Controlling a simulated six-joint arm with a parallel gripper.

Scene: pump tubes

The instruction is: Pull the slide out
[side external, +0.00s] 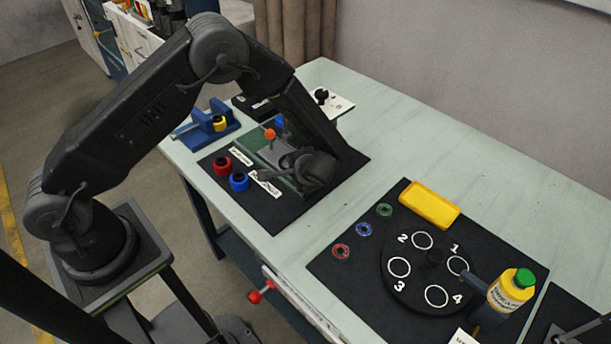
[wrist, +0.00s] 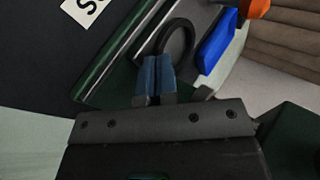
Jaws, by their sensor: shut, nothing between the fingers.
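A green fixture (side external: 283,180) stands on the black mat under my wrist. In the wrist view its green edge (wrist: 128,42) runs beside a grey plate (wrist: 198,22), which may be the slide. A dark ring (wrist: 178,28) lies over the grey plate. A blue block (wrist: 214,40) and an orange part (wrist: 256,8) are beside it. The orange knob (side external: 269,134) shows above the fixture in the side view. My gripper (wrist: 155,66) is shut and empty, its blue fingertips at the ring's lower edge. I cannot tell whether they touch it. My wrist hides the fingertips in the side view.
Red (side external: 222,165) and blue (side external: 239,181) cylinders stand left of the fixture. A blue vise (side external: 208,128) is behind them. A round numbered turntable (side external: 425,285), a yellow block (side external: 430,204) and a yellow bottle (side external: 510,291) are at right. Pale table surface is clear at the back right.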

